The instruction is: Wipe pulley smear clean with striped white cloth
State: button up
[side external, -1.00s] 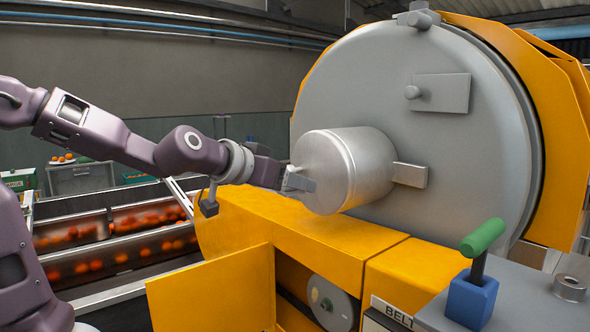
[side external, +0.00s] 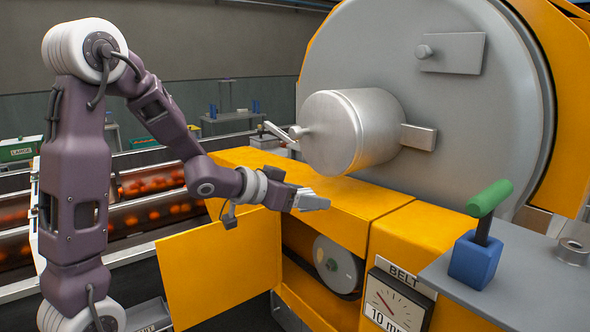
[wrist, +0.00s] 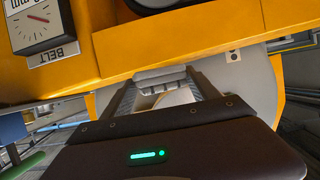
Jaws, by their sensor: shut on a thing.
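The pulley (side external: 338,264) is a grey disc inside the opening in the yellow housing. Its face has a dull patch (side external: 329,264) left of the hub; whether this is the smear I cannot tell. In the wrist view only a dark curved part shows in the opening at the top. My gripper (side external: 312,201) is above and left of the pulley, in front of the housing and apart from it. It is shut on a pale, ridged piece, seemingly the striped white cloth (wrist: 160,80), between the fingertips in the wrist view; its stripes are hard to make out.
An open yellow door (side external: 222,265) stands left of the pulley opening. The BELT gauge (side external: 398,302) is right of it. A steel cylinder (side external: 350,130) with a lever (side external: 280,134) juts out above. A green-handled switch (side external: 484,230) stands at right. Air before the opening is free.

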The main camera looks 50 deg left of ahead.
jog(key=s+d+f+m+h, duration=0.3)
jog(key=d+f+h, duration=0.1)
jog(key=d+f, duration=0.25)
jog(key=w+a+f+n+t+y, duration=0.1)
jog(key=w+a+f+n+y, duration=0.2)
jog(key=a+f+n+y, duration=0.5)
jog(key=w+a+f+n+t+y, duration=0.1)
jog(key=w+a+f+n+y, duration=0.3)
jog(key=a+f+n, duration=0.8)
jog(key=w+d+f+n+g+y, duration=0.3)
jog(key=w+d+n+g+y, duration=0.1)
jog(key=n+y, duration=0.7)
jog(key=shift+w+f+n+g+y, duration=0.4)
jog(key=shift+w+n+g, duration=0.4)
jog(key=shift+g, duration=0.6)
jog(key=shift+w+d, duration=0.1)
jog(key=shift+w, duration=0.7)
